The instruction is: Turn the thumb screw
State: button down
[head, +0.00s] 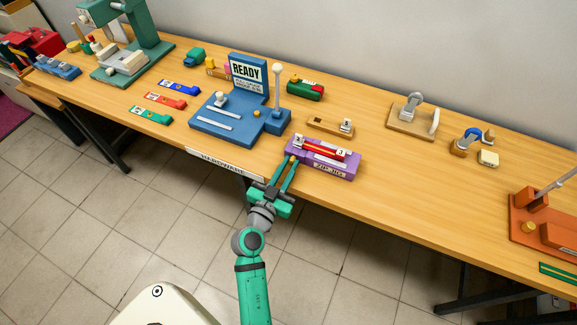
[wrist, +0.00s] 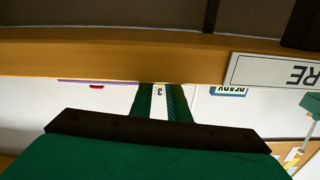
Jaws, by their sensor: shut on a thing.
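My gripper (head: 291,162) reaches over the table's front edge to the left end of the purple zip jig (head: 322,172). Its two green fingers are close together, shut on a small piece at that end. In the wrist view a white piece marked 3 (wrist: 159,104) shows between the fingers (wrist: 160,88); the held part itself is mostly hidden. A red bar (head: 318,149) lies along the top of the jig. I cannot tell for sure which piece is the thumb screw. A small brass knob (head: 257,113) stands on the blue READY station (head: 225,130).
The wooden table (head: 400,190) has an open stretch right of the jig. A white lever (head: 277,85) stands upright on the blue station. A small wooden block (head: 325,125) lies just behind the jig. An orange fixture (head: 545,225) stands at the far right.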

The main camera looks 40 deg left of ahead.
jog(key=n, duration=0.3)
jog(key=shift+n, duration=0.4)
jog(key=c, duration=1.7)
grip_release()
jog(key=v, duration=1.1)
